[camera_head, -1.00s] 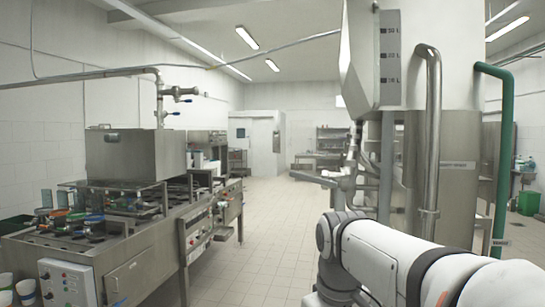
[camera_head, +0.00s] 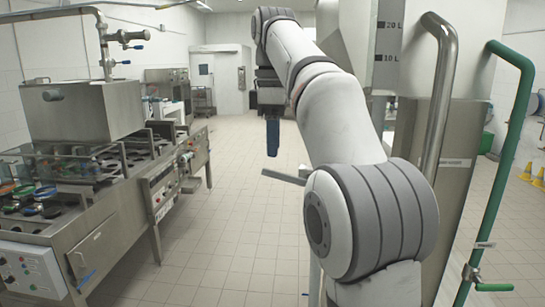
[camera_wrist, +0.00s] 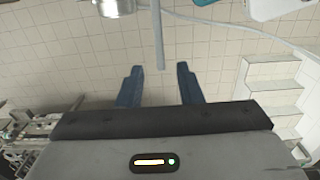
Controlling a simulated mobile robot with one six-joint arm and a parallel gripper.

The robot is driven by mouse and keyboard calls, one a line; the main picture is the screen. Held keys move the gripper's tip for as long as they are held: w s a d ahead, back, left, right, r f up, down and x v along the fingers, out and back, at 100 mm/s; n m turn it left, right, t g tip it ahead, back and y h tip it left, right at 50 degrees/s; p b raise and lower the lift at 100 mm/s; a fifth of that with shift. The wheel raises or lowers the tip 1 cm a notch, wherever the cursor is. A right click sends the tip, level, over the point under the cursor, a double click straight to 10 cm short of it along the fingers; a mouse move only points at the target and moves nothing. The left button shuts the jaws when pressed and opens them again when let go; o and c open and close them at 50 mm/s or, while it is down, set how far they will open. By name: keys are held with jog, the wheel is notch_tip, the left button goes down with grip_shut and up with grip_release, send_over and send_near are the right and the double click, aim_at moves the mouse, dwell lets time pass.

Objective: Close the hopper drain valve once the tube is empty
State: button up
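My gripper (camera_wrist: 158,68) is open, with its two dark blue fingers apart. A grey lever (camera_wrist: 158,35), seemingly the drain valve's handle, reaches between the fingertips in the wrist view, and neither finger visibly touches it. In the head view my gripper (camera_head: 271,138) hangs with its fingers down, just above the lever (camera_head: 283,177). The lever's right end and the valve body are hidden behind my arm. The hopper (camera_head: 385,40) stands at the right, with 20 L and 10 L marks on its level strip. Whether the tube is empty cannot be told.
A steel pipe (camera_head: 441,100) and a green pipe (camera_head: 508,150) stand at the right. The steel filling machine (camera_head: 75,110) runs along the left. Tiled floor (camera_head: 235,220) lies clear between them. White steps (camera_wrist: 272,92) show at the right in the wrist view.

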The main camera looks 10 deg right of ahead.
aim_at(275, 171)
jog(key=shift+w+f, duration=0.15)
jog(key=shift+w, duration=0.05)
jog(key=shift+s+d+f, duration=0.1)
jog(key=shift+s+f, duration=0.05)
jog(key=shift+f, duration=3.45)
jog(key=shift+s, duration=0.1)
grip_shut()
